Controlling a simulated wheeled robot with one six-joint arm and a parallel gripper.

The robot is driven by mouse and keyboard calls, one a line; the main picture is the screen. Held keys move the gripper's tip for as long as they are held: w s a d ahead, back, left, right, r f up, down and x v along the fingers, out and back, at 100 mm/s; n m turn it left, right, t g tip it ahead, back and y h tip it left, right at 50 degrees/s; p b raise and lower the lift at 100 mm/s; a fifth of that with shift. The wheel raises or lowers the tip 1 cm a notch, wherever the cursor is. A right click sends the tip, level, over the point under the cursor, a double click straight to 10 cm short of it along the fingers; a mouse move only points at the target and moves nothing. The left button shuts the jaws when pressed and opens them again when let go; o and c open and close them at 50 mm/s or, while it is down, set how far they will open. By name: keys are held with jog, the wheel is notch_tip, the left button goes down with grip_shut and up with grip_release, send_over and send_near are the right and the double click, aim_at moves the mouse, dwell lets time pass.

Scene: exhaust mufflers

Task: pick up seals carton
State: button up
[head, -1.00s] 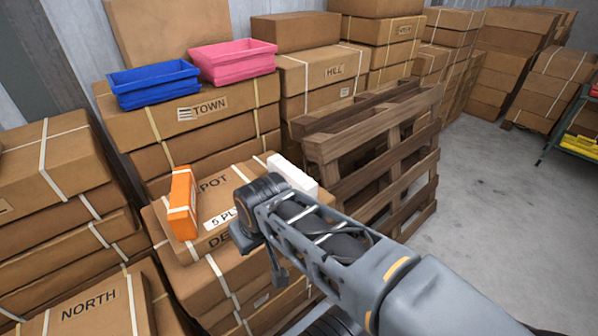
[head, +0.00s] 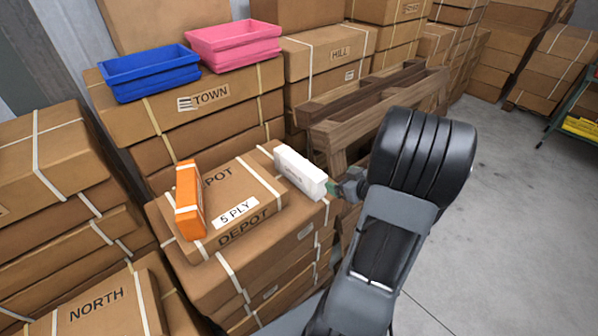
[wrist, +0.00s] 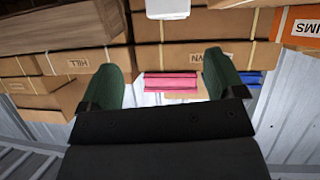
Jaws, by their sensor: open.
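A white carton (head: 300,172) lies at the back right of the top of the DEPOT box stack; its near end shows in the wrist view (wrist: 167,8). I cannot read a label on it. An orange carton (head: 189,205) with a pale band stands at the left of that stack; the wrist view shows its label (wrist: 305,27), upside down, apparently SHIMS. My gripper (head: 334,187) is beside the right end of the white carton, and one green fingertip shows there. In the wrist view the two green fingers (wrist: 168,76) are apart with nothing between them.
A wooden pallet (head: 345,130) leans behind my arm. Blue (head: 150,75) and pink (head: 236,45) bins sit on the TOWN box (head: 215,100). The NORTH box (head: 95,305) is at front left. Open floor (head: 500,200) lies right.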

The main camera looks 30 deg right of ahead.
aim_at(317, 175)
jog(key=shift+t+y, duration=0.3)
jog(key=shift+y, duration=0.5)
jog(key=x, duration=0.2)
jog(key=f+x, duration=0.1)
jog(key=x, duration=0.4)
jog(key=shift+s+a+f, duration=0.2)
jog(key=shift+a+f, duration=0.05)
jog(key=shift+a, duration=0.1)
jog(key=shift+d+p+x, duration=0.2)
jog(key=shift+p+x, duration=0.45)
jog(key=shift+x, duration=2.05)
jog(key=shift+r, duration=0.1)
jog(key=c, duration=1.2)
jog(key=shift+w+r, duration=0.1)
